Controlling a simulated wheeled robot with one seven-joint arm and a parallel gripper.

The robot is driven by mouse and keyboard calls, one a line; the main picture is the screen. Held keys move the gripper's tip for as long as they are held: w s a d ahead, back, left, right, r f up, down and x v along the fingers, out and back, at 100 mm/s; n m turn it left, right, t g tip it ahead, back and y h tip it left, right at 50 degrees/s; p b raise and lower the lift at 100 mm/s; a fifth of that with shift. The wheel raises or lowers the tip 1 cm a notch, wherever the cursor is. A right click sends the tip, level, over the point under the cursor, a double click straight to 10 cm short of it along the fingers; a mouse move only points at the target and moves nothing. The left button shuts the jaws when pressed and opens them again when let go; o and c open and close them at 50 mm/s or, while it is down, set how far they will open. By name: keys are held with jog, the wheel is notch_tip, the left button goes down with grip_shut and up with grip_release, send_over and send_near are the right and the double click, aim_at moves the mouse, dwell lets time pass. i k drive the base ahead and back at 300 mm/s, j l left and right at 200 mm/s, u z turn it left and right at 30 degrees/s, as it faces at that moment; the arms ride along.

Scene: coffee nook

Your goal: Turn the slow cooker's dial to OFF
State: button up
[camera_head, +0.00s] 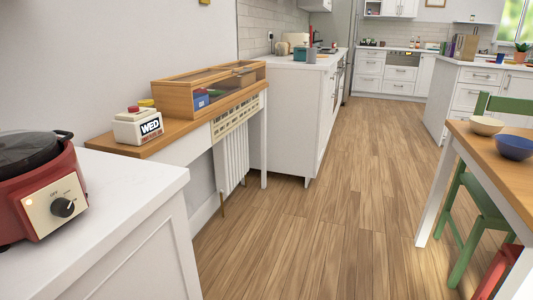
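The red slow cooker (75,176) stands on the white counter at the left edge, partly cut off by the frame. It has a dark lid (25,150). Its cream control panel (45,222) faces the right front and carries a round black dial (63,207). Small marks surround the dial, too small to read surely, and I cannot tell its exact setting. My gripper is not in view.
The white counter (125,180) has bare room right of the cooker. Wooden floor (310,230) is open in the middle. A table (500,150) and green chair (470,200) stand right.

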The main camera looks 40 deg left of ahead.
aim_at(62, 208)
jog(key=u, duration=2.8)
